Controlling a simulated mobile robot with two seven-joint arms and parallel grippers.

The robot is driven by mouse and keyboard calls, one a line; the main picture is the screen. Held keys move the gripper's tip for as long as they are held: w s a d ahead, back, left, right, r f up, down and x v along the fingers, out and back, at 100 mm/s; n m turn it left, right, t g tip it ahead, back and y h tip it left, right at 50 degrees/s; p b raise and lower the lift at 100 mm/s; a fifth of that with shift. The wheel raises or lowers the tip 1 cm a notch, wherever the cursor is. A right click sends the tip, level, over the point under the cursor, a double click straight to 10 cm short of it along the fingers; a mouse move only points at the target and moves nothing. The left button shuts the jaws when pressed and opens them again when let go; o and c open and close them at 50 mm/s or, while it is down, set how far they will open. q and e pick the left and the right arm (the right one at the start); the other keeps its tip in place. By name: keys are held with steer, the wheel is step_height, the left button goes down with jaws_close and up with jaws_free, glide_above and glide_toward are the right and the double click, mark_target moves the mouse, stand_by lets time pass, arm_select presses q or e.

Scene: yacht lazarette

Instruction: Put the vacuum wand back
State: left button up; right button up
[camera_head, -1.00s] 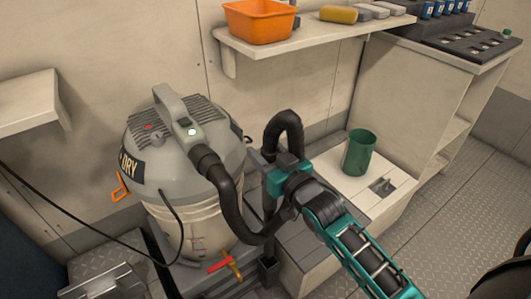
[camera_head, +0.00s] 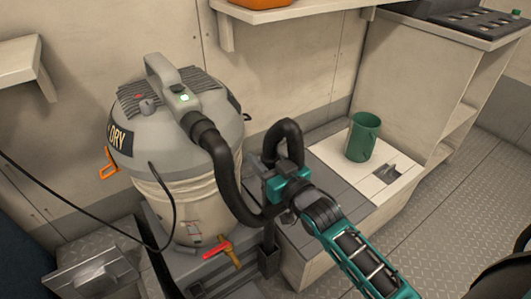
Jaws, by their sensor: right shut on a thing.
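The vacuum wand (camera_head: 269,237) is a dark upright tube, with the black hose (camera_head: 233,190) looping over its top from the grey drum vacuum (camera_head: 183,155). My right gripper (camera_head: 285,185) is shut around the wand's upper part, its arm coming in from the lower right. The wand's lower end is at a dark square holder (camera_head: 268,262) beside the vacuum's base. I cannot tell how deep it sits in there. My left gripper is not in view.
A green cup (camera_head: 363,137) stands on the low white bench (camera_head: 345,165) right of my gripper. A red-handled valve (camera_head: 218,248) is left of the holder. A black cable (camera_head: 95,216) hangs at the left. A shelf with an orange bin (camera_head: 255,3) is above. Floor at right is clear.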

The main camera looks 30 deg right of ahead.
step_height(320, 180, down, 10)
steer(key=shift+r, duration=0.15)
stand_by(0.7)
stand_by(0.4)
steer(key=shift+f, duration=1.25)
steer(key=o, duration=1.1)
steer(key=shift+f, duration=0.15)
